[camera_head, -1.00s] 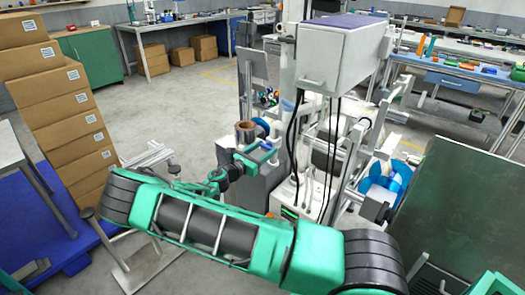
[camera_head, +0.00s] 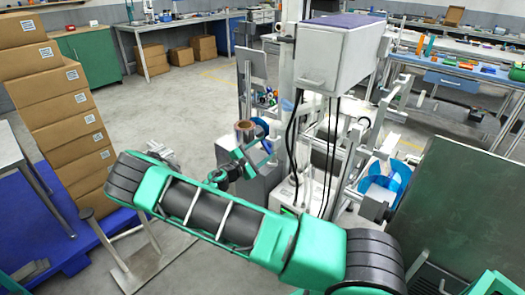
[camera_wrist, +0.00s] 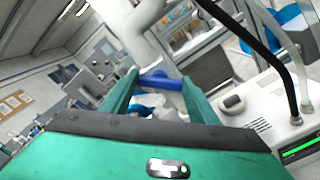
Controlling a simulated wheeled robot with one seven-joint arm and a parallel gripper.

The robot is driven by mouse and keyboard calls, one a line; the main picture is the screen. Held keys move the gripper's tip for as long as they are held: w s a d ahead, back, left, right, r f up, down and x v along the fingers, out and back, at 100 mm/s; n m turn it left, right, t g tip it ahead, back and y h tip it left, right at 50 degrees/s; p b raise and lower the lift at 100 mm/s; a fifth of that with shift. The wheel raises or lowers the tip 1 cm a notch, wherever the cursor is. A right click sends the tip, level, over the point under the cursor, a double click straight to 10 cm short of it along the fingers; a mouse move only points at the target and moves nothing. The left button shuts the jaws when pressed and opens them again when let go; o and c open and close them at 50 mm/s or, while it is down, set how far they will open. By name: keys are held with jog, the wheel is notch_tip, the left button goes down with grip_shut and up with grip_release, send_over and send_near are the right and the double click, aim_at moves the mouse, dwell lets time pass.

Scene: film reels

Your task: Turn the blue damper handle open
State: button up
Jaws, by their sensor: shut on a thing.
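The blue damper handle (camera_wrist: 160,79) shows in the wrist view as a short bar across the space between my two green fingers. My gripper (camera_wrist: 160,84) is shut on it, with a finger at each end of the bar. In the head view my gripper (camera_head: 257,155) is small, just below a copper-coloured roll, and a small blue part of the handle (camera_head: 267,146) shows at its tips. A white housing lies behind the handle in the wrist view. The handle's pivot is hidden, so I cannot tell how far it is turned.
The machine's grey cabinet (camera_head: 338,55) and hanging black cables (camera_head: 293,140) stand close to the right of my gripper. A copper-coloured roll (camera_head: 245,130) is just above it. Stacked cartons (camera_head: 75,135) stand at the left. Open floor (camera_head: 180,95) lies behind.

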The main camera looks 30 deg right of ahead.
jog(key=m, duration=0.5)
jog(key=shift+a+f, duration=0.1)
jog(key=shift+f, duration=0.05)
jog(key=shift+f+m, duration=0.1)
jog(key=shift+m, duration=1.7)
jog(key=shift+f+m, duration=0.1)
jog(key=shift+m, duration=0.2)
jog(key=o, duration=1)
jog(key=shift+o, duration=0.2)
jog(key=v, duration=1)
jog(key=shift+a, duration=0.4)
jog(key=shift+s+d, duration=0.15)
